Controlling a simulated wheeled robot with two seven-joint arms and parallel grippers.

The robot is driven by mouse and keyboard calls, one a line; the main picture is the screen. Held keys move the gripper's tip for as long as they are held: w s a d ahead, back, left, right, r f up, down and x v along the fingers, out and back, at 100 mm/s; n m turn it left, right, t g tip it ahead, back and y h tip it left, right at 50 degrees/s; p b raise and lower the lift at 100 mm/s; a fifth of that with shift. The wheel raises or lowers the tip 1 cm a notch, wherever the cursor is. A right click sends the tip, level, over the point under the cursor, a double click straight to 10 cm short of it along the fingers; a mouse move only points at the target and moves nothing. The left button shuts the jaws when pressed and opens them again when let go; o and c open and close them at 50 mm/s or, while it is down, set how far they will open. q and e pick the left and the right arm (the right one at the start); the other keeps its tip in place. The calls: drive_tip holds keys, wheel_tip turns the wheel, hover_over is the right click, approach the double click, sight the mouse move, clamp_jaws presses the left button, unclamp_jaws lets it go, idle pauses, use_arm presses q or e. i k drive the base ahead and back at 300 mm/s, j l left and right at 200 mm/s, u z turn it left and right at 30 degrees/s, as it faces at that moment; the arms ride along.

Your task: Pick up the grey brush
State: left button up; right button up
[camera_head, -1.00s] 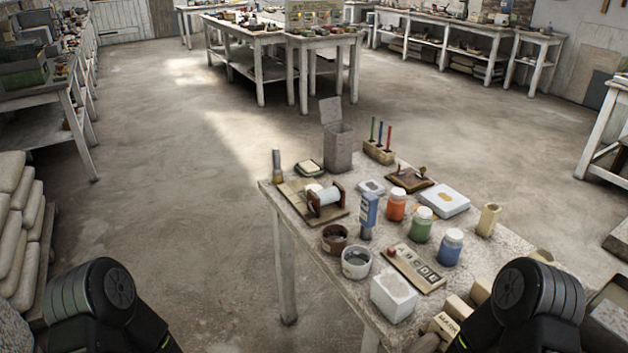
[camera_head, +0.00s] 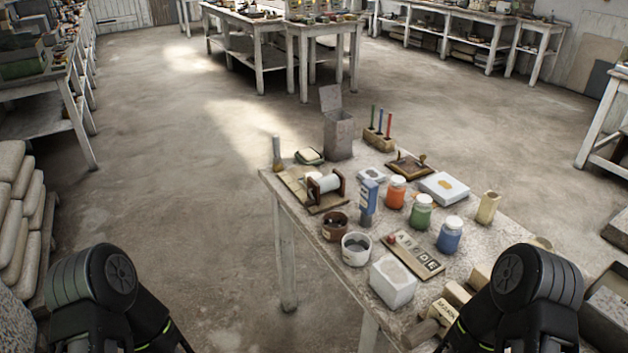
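An upright slim thing with a grey upper part and a tan lower part, which looks like the grey brush (camera_head: 277,154), stands at the far left corner of the speckled table (camera_head: 455,283). It is beside a wooden board with a white spool (camera_head: 323,184). My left arm shows at the bottom left and my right arm at the bottom right, in front of the table's near end. Both grippers are outside the picture. Nothing covers the brush.
Near the brush are a small green-edged block (camera_head: 309,156) and a tall grey open-lidded box (camera_head: 338,135). Jars, pots and a white block (camera_head: 393,281) crowd the tabletop. Stacked sacks (camera_head: 20,205) lie at far left.

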sight(277, 166)
drive_tip(key=j+z, duration=0.1)
drive_tip(key=z, duration=0.25)
drive_tip(key=j+z, duration=0.1)
drive_tip(key=z, duration=0.25)
drive_tip(key=j+z, duration=0.1)
drive_tip(key=z, duration=0.25)
drive_tip(key=j+z, duration=0.25)
drive_tip(key=j, duration=0.2)
drive_tip(key=k+j+z, duration=0.2)
drive_tip(key=j, duration=0.2)
drive_tip(key=j+z, duration=0.25)
drive_tip(key=j, duration=0.2)
drive_tip(key=k+j+z, duration=0.25)
drive_tip(key=k+j, duration=0.15)
drive_tip(key=j, duration=0.25)
drive_tip(key=k+j, duration=0.1)
drive_tip(key=j, duration=0.3)
drive_tip(key=k+j, duration=0.15)
drive_tip(key=j, duration=0.2)
